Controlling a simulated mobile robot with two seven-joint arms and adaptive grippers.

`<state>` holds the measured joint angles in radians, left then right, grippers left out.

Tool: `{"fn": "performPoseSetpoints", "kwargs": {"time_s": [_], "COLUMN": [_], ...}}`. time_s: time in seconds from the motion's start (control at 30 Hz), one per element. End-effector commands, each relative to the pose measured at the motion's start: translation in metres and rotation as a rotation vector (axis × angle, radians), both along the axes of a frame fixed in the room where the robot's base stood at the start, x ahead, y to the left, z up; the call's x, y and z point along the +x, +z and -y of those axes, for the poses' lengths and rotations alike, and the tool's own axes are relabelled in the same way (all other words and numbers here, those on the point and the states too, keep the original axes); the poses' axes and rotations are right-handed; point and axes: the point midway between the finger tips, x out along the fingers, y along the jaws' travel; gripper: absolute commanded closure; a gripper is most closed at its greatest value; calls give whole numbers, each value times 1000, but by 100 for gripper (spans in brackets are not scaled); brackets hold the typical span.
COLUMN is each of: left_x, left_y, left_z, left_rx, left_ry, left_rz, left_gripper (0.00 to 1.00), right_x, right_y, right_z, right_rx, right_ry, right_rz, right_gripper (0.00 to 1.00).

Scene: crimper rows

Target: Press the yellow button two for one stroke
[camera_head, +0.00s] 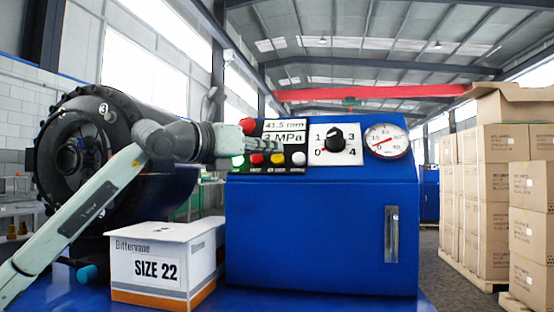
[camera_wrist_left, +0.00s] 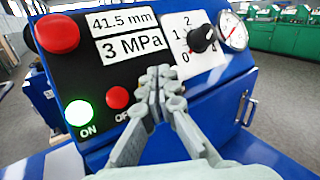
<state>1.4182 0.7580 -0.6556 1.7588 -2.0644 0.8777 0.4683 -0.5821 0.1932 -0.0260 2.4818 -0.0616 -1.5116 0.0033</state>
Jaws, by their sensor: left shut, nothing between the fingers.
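The yellow button (camera_head: 277,159) sits in the lower button row of the blue crimper's black panel, between a red button (camera_head: 257,159) and a white button (camera_head: 298,158). My left gripper (camera_head: 272,145) is shut and empty, its tips in front of the panel just above the yellow button in the head view. I cannot tell whether the tips touch the panel. My right gripper is not in view.
A lit green ON button (camera_wrist_left: 79,113) and a large red button (camera_wrist_left: 57,34) are on the panel's left. Displays read 41.5 mm and 3 MPa. A black knob (camera_head: 335,139) and round gauge (camera_head: 387,141) are to the right. A SIZE 22 box (camera_head: 134,291) stands below my arm.

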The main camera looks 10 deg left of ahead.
Motion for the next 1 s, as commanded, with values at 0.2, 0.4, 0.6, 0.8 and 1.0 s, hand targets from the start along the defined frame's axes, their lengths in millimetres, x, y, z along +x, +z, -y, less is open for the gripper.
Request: {"fn": "performPoseSetpoints", "kwargs": {"time_s": [0.2,0.4,0.6,0.8,1.0], "left_x": [0,-9,-26,-39,-42], "left_y": [0,6,18,26,28], "left_z": [0,0,0,0,0], "left_rx": [0,-1,-1,0,0], "left_ry": [0,0,-1,0,1], "left_rz": [0,1,2,0,-1], "left_gripper": [100,100,100,100,100], "right_x": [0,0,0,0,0], "right_y": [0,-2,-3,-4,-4], "right_z": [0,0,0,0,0], "right_rx": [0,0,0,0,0], "right_ry": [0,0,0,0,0], "right_rz": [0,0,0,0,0], "right_gripper": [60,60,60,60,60]}}
